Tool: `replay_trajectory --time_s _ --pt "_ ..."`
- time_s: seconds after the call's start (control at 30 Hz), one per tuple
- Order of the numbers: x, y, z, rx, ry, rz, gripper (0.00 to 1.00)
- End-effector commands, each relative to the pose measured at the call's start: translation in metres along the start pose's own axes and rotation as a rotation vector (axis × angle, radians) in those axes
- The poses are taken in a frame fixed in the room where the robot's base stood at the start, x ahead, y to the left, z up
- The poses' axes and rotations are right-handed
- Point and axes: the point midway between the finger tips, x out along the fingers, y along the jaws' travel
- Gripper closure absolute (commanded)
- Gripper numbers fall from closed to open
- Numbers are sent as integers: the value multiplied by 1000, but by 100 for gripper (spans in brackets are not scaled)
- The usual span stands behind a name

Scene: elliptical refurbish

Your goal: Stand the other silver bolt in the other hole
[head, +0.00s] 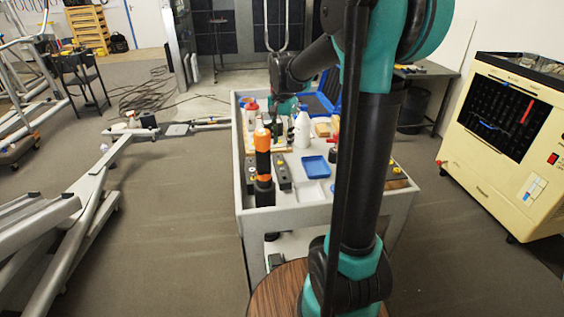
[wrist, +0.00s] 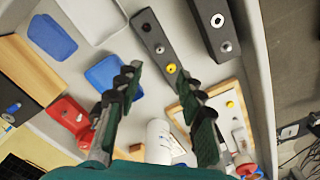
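My gripper (wrist: 160,112) is open in the wrist view, its two dark fingers wide apart with nothing between them. Beyond the fingertips lies a dark grey block (wrist: 153,36) with a yellow round piece (wrist: 171,68) at its near end and small round spots along it. A second dark block (wrist: 208,35) lies to its right, with a silver round piece (wrist: 217,20) and a ringed spot (wrist: 226,46) on top. I cannot tell surely which spots are bolts and which are holes. In the head view my gripper (head: 285,106) is over the far part of the cart, partly hidden.
The grey cart (head: 240,170) also holds a blue tray (head: 315,167), a white bottle (head: 302,130) and an upright orange-and-black object (head: 262,150).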

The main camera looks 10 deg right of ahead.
Motion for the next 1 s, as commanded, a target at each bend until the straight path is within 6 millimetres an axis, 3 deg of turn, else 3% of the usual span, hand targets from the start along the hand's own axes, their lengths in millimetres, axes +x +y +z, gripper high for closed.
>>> replay_trajectory --time_s 0.5,0.7,1.0 --pt "88 0 0 -1 0 0 62" --pt "104 0 0 -1 0 0 62" --pt "107 0 0 -1 0 0 62"
